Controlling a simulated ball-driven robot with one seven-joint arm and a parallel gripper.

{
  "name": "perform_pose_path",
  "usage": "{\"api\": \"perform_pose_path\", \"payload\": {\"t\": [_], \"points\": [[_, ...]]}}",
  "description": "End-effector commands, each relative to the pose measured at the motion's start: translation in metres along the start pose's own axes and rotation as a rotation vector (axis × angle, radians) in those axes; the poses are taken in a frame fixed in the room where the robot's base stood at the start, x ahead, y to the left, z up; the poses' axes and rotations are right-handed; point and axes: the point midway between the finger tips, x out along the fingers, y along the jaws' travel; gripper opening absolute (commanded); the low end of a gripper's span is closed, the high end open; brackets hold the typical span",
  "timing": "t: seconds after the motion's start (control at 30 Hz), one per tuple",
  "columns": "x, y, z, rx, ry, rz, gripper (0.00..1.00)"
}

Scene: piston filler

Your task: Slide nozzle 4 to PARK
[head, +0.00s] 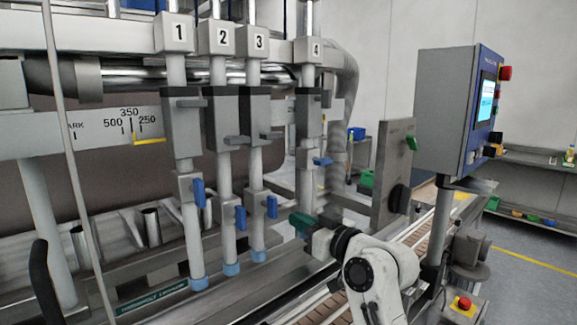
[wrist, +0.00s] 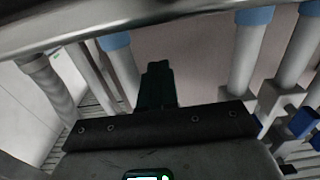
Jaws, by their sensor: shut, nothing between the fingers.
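Nozzle 4 (head: 306,182) is a grey upright tube under the plate marked 4 (head: 315,50), with a dark-topped block (head: 309,110) and a small blue lever (head: 322,161). It stands apart from nozzle 3 (head: 256,165), to its right. My gripper (head: 299,222) has dark green fingers, shut and empty, beside the lower end of nozzle 4 and hiding its tip. Contact cannot be told. In the wrist view the shut fingers (wrist: 158,72) point between blue-tipped tubes. The scale plate (head: 110,128) at left reads 500, 350, 250 and a partly hidden PARK.
Nozzle 2 (head: 222,165) and nozzle 1 (head: 183,150) stand left of nozzle 3, with blue levers and tips. A bracket plate (head: 391,170) stands right of nozzle 4, near the control box (head: 455,115). A conveyor (head: 420,232) runs below. A gap lies between nozzles 3 and 4.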

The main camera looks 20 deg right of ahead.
Motion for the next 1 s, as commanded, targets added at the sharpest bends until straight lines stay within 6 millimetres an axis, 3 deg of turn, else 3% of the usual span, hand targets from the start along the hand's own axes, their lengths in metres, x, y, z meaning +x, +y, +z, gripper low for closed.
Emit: {"api": "perform_pose_path", "payload": {"t": [0.27, 1.0], "points": [[-0.006, -0.003, 0.001, 0.001, -0.001, 0.001, 0.0], [-0.073, -0.003, 0.0, 0.001, 0.0, 0.001, 0.0]]}}
